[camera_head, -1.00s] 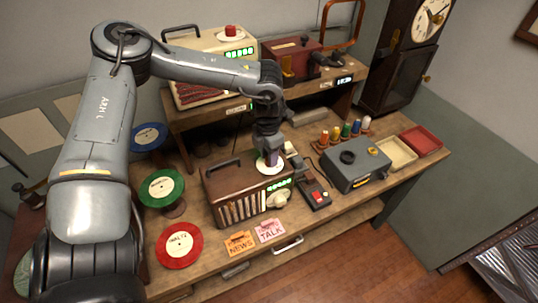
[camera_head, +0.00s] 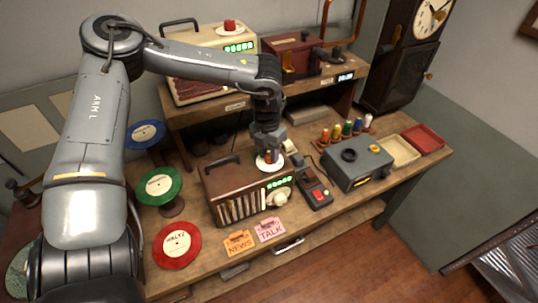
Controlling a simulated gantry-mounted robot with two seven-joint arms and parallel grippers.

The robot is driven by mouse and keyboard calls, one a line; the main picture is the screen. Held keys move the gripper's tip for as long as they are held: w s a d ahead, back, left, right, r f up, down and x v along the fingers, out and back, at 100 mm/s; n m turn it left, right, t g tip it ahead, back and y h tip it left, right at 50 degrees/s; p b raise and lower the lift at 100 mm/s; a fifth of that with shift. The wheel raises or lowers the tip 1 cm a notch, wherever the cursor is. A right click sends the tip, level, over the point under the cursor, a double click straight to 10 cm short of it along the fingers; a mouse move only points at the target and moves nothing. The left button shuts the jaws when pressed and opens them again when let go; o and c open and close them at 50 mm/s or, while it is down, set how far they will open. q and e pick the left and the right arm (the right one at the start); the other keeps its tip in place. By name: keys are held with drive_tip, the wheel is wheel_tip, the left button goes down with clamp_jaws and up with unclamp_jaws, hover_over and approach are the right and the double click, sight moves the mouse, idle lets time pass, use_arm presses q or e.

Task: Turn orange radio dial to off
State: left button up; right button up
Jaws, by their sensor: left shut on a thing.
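A brown radio (camera_head: 236,192) with a dark handle, a pale slatted grille and green lit marks on its front stands on the workbench. On its top right is a white round plate (camera_head: 262,165) with a small orange dial (camera_head: 268,156). My left gripper (camera_head: 268,151) reaches down from above and is shut on the orange dial, its fingers hiding part of it. The dial's pointer and plate markings are too small to read. My right gripper is not in view.
A cream radio (camera_head: 205,60) with a red dial (camera_head: 230,26) and a dark red box (camera_head: 292,57) stand on the raised shelf. A grey device (camera_head: 357,168) and a small black device with a red button (camera_head: 316,190) are to the right.

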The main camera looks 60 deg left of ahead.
use_arm(q)
drive_tip(key=n+b, duration=0.1)
drive_tip(key=n, duration=0.3)
drive_tip(key=shift+n+b, duration=0.3)
drive_tip(key=shift+b, duration=0.1)
drive_tip(key=n+b, duration=0.1)
drive_tip(key=n, duration=0.2)
drive_tip(key=shift+d+n, duration=0.1)
drive_tip(key=shift+n, duration=0.8)
drive_tip(key=shift+w, duration=0.1)
drive_tip(key=o, duration=1)
drive_tip(key=shift+o, duration=0.2)
drive_tip(key=shift+r, duration=0.15)
